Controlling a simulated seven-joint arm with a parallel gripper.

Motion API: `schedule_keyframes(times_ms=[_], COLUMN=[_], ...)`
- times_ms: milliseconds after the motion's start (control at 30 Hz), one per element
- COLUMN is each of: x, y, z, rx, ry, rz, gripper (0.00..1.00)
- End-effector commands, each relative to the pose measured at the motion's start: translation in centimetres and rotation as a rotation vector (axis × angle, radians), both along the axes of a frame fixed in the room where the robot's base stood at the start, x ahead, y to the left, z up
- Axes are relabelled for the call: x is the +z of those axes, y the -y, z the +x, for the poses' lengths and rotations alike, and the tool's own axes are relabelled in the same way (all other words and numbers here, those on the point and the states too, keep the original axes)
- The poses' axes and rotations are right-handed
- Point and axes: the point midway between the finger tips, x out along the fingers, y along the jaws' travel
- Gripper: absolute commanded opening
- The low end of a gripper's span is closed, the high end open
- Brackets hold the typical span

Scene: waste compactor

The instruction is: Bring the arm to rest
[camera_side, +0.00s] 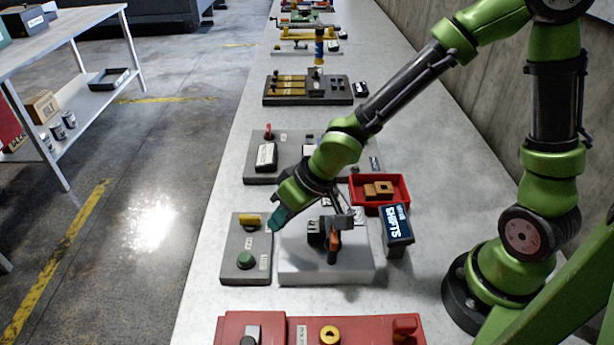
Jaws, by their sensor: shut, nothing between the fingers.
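My green arm reaches from the right over the bench. My gripper (278,217), with a teal tip, points down and left above the gap between a grey panel (232,262) and a pale block (300,265). It is shut and empty. A dark fixture with an orange lever (332,252) stands on the pale block, just right of my gripper.
A red tray (404,198) with brown blocks and a small display (397,231) stand right of the pale block. A red panel (270,322) lies in front. Grey panels (257,175) and other devices line the bench (222,198) behind. A concrete wall (500,110) bounds the right.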

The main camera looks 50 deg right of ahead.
Motion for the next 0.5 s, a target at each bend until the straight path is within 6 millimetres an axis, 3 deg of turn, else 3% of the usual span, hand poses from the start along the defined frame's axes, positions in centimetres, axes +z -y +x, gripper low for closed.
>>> schedule_keyframes(times_ms=[100,300,500], x=[1.1,5.4,11.0], y=[5.0,11.7,14.8], z=[-1.1,-4.4,-9.0], rx=[-0.076,-0.242,-0.386], ry=[-0.029,-0.067,-0.045], rz=[-0.139,-0.237,-0.128], gripper=[0.0,0.0,0.0])
